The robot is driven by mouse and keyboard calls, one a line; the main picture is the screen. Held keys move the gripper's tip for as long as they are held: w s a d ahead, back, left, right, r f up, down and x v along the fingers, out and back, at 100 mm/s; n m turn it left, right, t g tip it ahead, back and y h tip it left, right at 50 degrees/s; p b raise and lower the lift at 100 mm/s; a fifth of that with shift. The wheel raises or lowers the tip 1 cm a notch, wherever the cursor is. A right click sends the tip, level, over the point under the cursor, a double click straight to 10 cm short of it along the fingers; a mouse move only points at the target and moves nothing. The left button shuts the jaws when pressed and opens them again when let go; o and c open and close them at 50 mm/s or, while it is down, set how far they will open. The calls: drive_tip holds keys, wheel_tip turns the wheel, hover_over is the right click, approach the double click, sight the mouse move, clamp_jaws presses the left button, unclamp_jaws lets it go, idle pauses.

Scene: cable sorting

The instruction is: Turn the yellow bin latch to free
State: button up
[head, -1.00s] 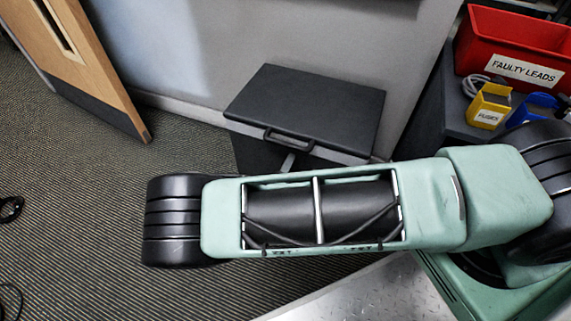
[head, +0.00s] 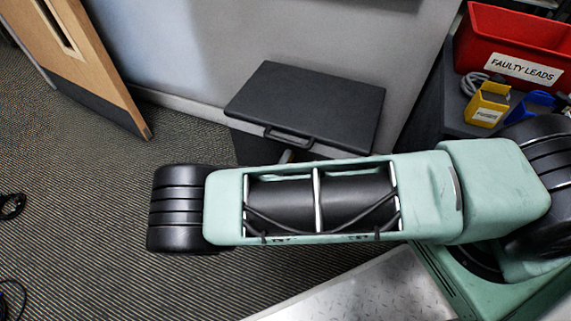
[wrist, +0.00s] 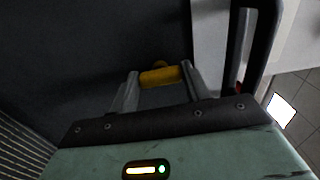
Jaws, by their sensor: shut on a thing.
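The yellow latch (wrist: 160,76) shows in the wrist view as a short yellow bar against a dark bin face. My gripper (wrist: 158,82) is shut on it, with one metal finger at each end of the bar. A small darker yellow-brown part shows just above the bar. The dark bin (head: 305,105) with a closed lid and a front handle stands against the wall in the head view. My arm hides its lower front there, and the latch and gripper are not visible in that view.
A red bin labelled "FAULTY LEADS" (head: 515,45) and a yellow bin labelled "FUSES" (head: 487,105) sit on a dark surface at the right. A wooden door (head: 95,60) stands open at the left. Cables lie on the carpet at the left edge.

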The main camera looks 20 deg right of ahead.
drive_tip(key=o, duration=1)
drive_tip(key=shift+s+a, duration=0.1)
drive_tip(key=p+v, duration=0.2)
drive_tip(key=v, duration=1.5)
drive_tip(key=shift+s+a+r, duration=0.1)
